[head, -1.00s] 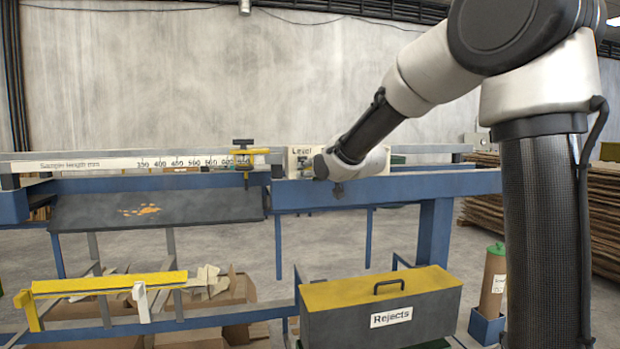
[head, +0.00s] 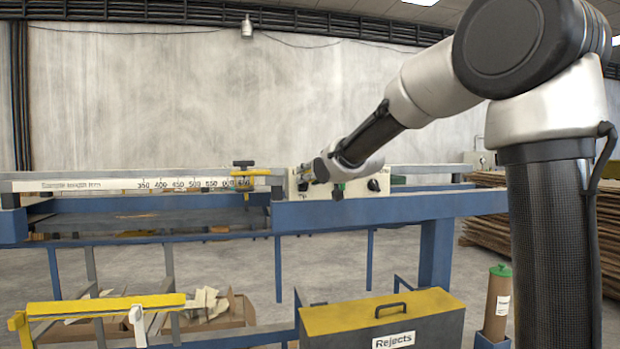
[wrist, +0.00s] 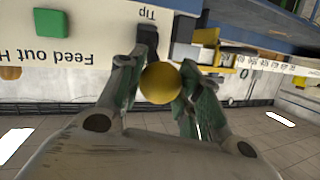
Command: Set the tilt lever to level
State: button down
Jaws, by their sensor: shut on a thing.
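The tilt lever's yellow ball knob (wrist: 160,82) sits between the two fingers of my gripper (wrist: 156,98) in the wrist view. The gripper is shut on it. The lever's dark slot (wrist: 147,40) shows beside the knob, with the word "Tip" at its end. The dark tilting table (head: 165,222) is seen nearly edge-on and looks about level.
A green button (wrist: 51,23) and "Feed out" lettering are on the panel. A ruler rail with a yellow clamp (head: 243,172) runs left of it. A yellow-lidded Rejects box (head: 380,310) stands below. Clear floor lies behind the blue frame.

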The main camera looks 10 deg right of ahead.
jog(key=shift+r, duration=0.35)
jog(key=c, duration=1)
grip_release()
jog(key=shift+o, duration=0.2)
jog(key=shift+f, duration=0.2)
jog(key=v, duration=1.2)
jog(key=shift+f, duration=0.15)
